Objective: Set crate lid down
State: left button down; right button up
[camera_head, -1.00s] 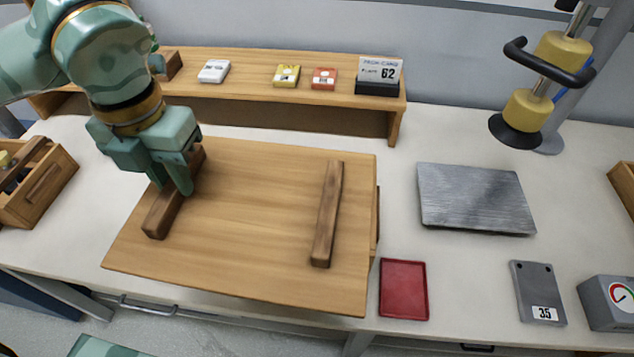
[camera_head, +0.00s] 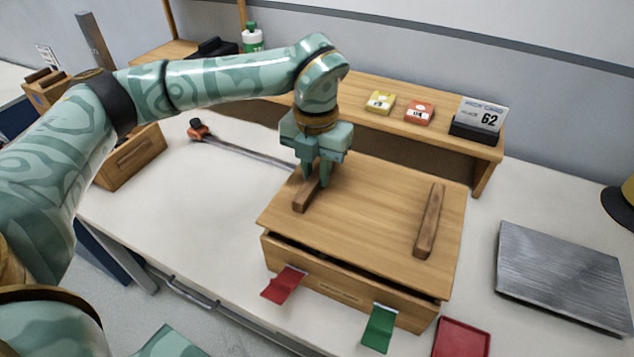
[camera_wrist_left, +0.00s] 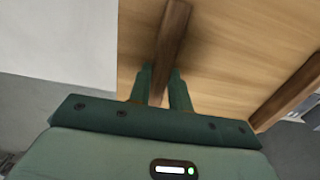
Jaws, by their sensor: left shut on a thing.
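The crate lid (camera_head: 372,205) is a flat wooden board with two dark wooden bars on top. My left gripper (camera_head: 325,182) is shut on the left bar (camera_head: 303,198); the wrist view also shows the fingers (camera_wrist_left: 161,80) on either side of this bar (camera_wrist_left: 172,38). The right bar (camera_head: 430,222) is free. The lid lies over the wooden crate (camera_head: 338,286), with a dark gap along the front edge; I cannot tell whether it touches the rim all round. The crate's inside is hidden. My right gripper is out of view.
A red flap (camera_head: 284,284) and a green flap (camera_head: 379,328) hang at the crate's front. A shelf (camera_head: 400,138) with small boxes and a number card stands behind. A metal plate (camera_head: 563,272) and a red tray (camera_head: 461,339) lie to the right. A tool (camera_head: 240,148) lies behind left.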

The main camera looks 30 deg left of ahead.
pick_arm(q)
notch_tip(320, 180, down, 3)
jog(key=shift+f+b, duration=0.1)
jog(key=shift+b, duration=0.35)
jog(key=shift+w, duration=0.1)
jog(key=shift+f, duration=0.15)
jog(key=c, duration=1.3)
grip_release()
jog(key=shift+f, duration=0.1)
notch_tip(320, 180, up, 13)
jog(key=p, duration=0.3)
jog(key=shift+f, duration=0.2)
